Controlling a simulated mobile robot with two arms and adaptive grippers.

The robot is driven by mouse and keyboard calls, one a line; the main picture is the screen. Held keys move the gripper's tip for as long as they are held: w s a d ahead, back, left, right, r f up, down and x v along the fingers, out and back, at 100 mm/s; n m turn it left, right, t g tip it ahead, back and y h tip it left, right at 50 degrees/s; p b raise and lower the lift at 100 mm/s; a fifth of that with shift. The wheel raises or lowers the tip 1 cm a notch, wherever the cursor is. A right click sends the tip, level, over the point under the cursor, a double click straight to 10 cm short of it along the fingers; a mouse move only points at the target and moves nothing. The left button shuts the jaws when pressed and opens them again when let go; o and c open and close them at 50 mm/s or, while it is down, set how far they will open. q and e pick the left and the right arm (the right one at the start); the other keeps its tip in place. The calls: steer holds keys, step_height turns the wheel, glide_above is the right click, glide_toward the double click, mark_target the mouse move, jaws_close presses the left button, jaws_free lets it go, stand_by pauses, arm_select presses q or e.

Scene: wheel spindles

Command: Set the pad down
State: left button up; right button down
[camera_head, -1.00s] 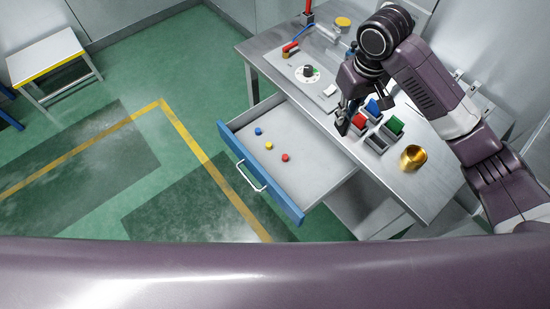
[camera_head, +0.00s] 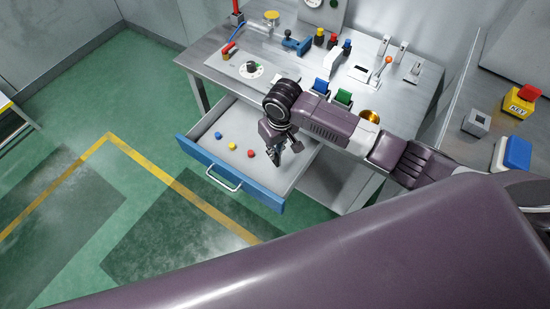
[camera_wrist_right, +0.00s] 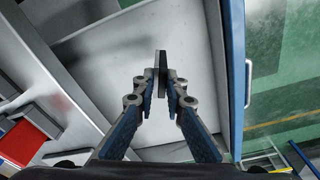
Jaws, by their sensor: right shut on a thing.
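My right gripper (camera_head: 284,146) hangs over the right part of the open drawer (camera_head: 267,193). In the right wrist view the gripper (camera_wrist_right: 163,88) is shut on a thin, dark grey pad (camera_wrist_right: 161,68), seen nearly edge-on between the fingertips. The pad points down toward the drawer's pale floor (camera_wrist_right: 195,45); I cannot tell how high above it. In the head view the pad is too small to make out surely. My left gripper is not in view.
Small blue (camera_head: 218,135), yellow (camera_head: 232,146) and red (camera_head: 251,153) pieces lie in the drawer, left of the gripper.

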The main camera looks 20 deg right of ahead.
mark_target(275, 160)
steer(key=shift+f, duration=2.65)
steer(key=shift+f, duration=0.15)
steer(key=c, duration=2)
jaws_free()
steer(key=r, duration=0.4)
steer(key=s+r, duration=0.1)
steer(key=r, duration=0.7)
steer(key=shift+s+d+r, duration=0.15)
steer(key=shift+s+d, duration=0.05)
